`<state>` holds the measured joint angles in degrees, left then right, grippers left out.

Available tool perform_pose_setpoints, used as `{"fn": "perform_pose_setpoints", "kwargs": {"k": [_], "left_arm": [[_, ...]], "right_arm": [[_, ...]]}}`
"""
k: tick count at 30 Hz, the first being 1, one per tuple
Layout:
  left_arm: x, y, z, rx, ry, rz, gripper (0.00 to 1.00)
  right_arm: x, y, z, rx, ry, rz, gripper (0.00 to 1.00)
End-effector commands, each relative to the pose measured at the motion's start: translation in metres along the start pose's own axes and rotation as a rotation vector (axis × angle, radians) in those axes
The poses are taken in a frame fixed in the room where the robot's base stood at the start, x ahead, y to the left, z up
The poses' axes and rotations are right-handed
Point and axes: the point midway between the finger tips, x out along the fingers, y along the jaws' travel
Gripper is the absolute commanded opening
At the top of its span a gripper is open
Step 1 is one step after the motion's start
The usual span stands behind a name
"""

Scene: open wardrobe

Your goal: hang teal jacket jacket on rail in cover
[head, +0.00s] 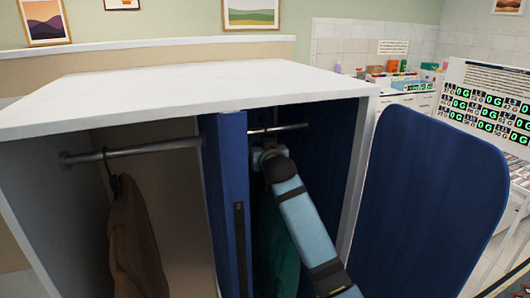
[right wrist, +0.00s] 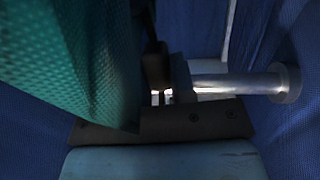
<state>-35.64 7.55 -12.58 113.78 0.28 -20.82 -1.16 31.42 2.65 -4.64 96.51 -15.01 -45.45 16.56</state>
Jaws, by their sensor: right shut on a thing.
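The teal jacket (head: 283,255) hangs below my right gripper (head: 266,152) inside the blue cover (head: 330,150) on the wardrobe's right side. My arm hides part of it in the head view. In the right wrist view the teal cloth (right wrist: 75,55) fills the upper left, close to the gripper (right wrist: 162,98), which is shut at the top of the jacket. The metal rail (head: 290,127) in the cover runs just above the gripper. It also shows in the right wrist view (right wrist: 235,84), reaching the gripper from the right. I cannot tell whether the hanger hook is over the rail. My left gripper is out of view.
A brown jacket (head: 133,240) hangs on another rail (head: 150,149) in the left compartment. A blue door panel (head: 430,200) stands open on the right. The white wardrobe top (head: 190,88) lies just above the rails. The cover's blue walls are close around my arm.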

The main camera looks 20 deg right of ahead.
Motion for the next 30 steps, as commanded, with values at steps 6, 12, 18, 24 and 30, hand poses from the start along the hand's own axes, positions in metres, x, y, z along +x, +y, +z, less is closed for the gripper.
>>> {"fn": "perform_pose_setpoints", "kwargs": {"k": [6,12,18,24,30], "left_arm": [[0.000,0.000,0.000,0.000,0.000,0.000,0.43],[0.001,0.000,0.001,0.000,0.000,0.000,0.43],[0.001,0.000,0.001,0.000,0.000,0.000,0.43],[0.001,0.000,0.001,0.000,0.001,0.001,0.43],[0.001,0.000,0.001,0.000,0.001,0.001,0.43]], "right_arm": [[0.012,-0.001,-0.004,0.001,0.005,0.000,0.00],[0.021,-0.002,-0.004,0.000,0.004,0.000,0.00],[0.026,-0.003,-0.005,0.000,0.005,0.000,0.00],[0.028,-0.003,-0.005,0.000,0.005,0.000,0.00],[0.027,-0.003,-0.005,0.000,0.004,0.000,0.00]]}}
